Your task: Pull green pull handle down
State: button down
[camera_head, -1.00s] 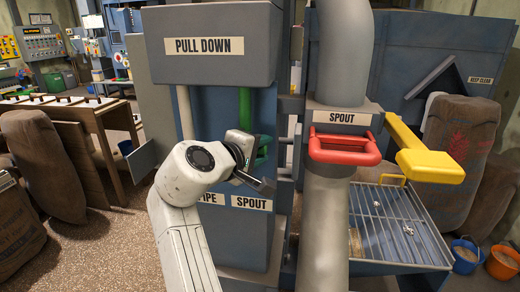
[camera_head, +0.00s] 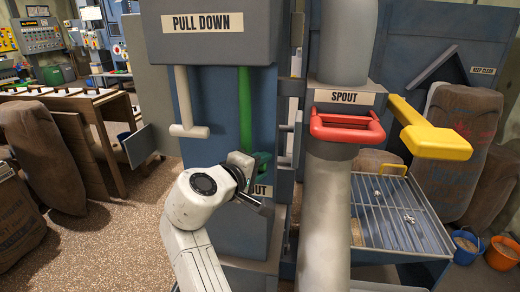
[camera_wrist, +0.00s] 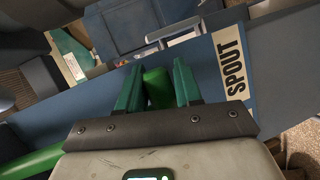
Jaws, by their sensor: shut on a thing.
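The green pull handle (camera_head: 245,108) is an upright green rod hanging below the box marked PULL DOWN (camera_head: 208,24), left of centre in the head view. My gripper (camera_head: 260,163) is at its lower end, in front of the blue panel and partly over the lower label. In the wrist view my gripper (camera_wrist: 159,86) is shut on the handle's green grip (camera_wrist: 156,88), which lies between the two green fingers. The handle's lower end is mostly hidden by my wrist in the head view.
A white pull handle (camera_head: 188,125) hangs to the left of the green one. A grey pipe with a red spout handle (camera_head: 346,124) stands close on the right. Beyond it are a yellow lever (camera_head: 435,141) and a metal grate (camera_head: 398,212). A wooden bench (camera_head: 95,115) is at the left.

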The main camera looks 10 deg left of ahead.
jog(key=shift+f, duration=1.15)
jog(key=c, duration=0.8)
grip_release()
jog(key=shift+r, duration=0.1)
jog(key=shift+s+a+r, duration=0.1)
jog(key=shift+s, duration=0.1)
jog(key=v, duration=1)
jog(key=shift+s, duration=0.2)
jog(key=shift+r, duration=0.1)
